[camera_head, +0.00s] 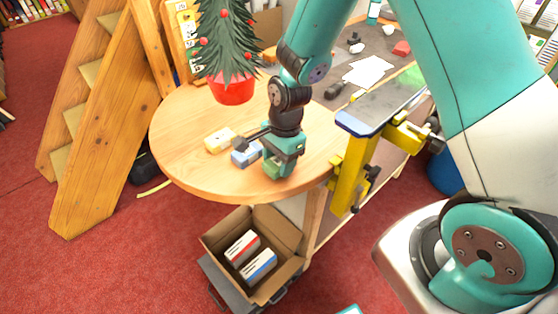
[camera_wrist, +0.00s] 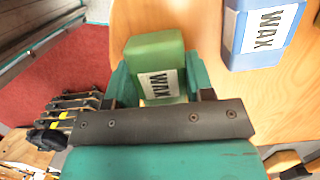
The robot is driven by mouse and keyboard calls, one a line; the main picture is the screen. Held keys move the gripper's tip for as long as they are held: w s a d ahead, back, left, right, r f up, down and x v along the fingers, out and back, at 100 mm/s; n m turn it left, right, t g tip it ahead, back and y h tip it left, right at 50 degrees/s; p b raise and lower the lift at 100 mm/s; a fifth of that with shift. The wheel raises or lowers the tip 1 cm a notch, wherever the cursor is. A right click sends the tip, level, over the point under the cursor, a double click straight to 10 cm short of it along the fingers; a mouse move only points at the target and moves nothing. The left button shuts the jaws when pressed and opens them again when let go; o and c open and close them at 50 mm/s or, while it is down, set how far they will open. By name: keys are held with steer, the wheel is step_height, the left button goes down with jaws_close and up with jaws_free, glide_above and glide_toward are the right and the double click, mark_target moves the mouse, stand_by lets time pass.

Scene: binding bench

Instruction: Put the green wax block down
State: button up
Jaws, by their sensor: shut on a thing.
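My gripper (camera_head: 278,167) is shut on the green wax block (camera_head: 272,171), over the front part of the round wooden table (camera_head: 190,172). In the wrist view the green block (camera_wrist: 155,50), with a white WAX label, sits between the two fingers of my gripper (camera_wrist: 158,82). I cannot tell whether its underside touches the tabletop. A blue wax block (camera_head: 246,155) lies on the table just left of my gripper; it also shows at the upper right of the wrist view (camera_wrist: 250,42). A yellow block (camera_head: 219,140) lies further left.
A small tree in a red pot (camera_head: 232,90) stands at the back of the table. A yellow clamp (camera_head: 352,175) and the grey bench (camera_head: 385,100) adjoin on the right. An open cardboard box (camera_head: 285,282) with boxes inside is below the front edge. The table's left side is clear.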

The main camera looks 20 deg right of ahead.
steer(key=shift+f, duration=0.45)
